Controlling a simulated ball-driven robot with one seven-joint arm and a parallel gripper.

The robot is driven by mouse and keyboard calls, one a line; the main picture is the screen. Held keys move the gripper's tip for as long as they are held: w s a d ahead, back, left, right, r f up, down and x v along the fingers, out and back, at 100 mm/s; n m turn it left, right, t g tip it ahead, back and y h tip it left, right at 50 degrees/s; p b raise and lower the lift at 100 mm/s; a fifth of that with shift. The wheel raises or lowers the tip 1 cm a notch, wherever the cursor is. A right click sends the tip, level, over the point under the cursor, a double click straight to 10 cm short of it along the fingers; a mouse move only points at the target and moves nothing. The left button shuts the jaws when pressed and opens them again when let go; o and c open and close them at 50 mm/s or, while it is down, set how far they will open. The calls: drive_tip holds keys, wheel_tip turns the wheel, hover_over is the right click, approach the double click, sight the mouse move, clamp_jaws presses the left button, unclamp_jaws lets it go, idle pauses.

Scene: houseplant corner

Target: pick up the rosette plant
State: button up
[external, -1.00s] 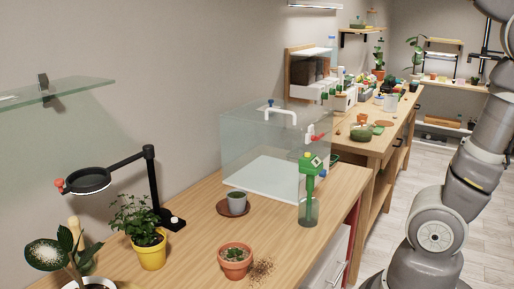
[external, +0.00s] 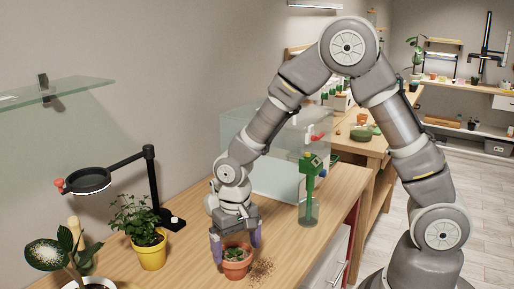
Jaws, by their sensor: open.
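The rosette plant (external: 236,254) is a small, low green plant in a terracotta pot (external: 237,269), upright on the wooden bench near the front. My gripper (external: 236,250) points down over it, jaws apart. One purple-grey finger is left of the pot and the other is at its right, near the rim. I cannot tell whether either finger touches the pot. The gripper body hides part of the space above the plant.
Spilled soil (external: 262,269) lies right of the pot. A yellow pot (external: 149,253) with a leafy plant and a black magnifier lamp (external: 152,180) stand to the left. A green-topped bottle (external: 309,200) stands behind right. A glass tank (external: 285,130) is at the back.

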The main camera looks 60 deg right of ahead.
sight(235, 257)
drive_tip(key=f, duration=0.1)
drive_tip(key=f+b, duration=0.1)
drive_tip(key=f, duration=0.1)
drive_tip(key=f+b, duration=0.1)
drive_tip(key=f, duration=0.1)
drive_tip(key=shift+w, duration=0.35)
drive_tip(key=shift+r, duration=0.15)
drive_tip(key=c, duration=0.9)
drive_tip(key=shift+c, duration=0.2)
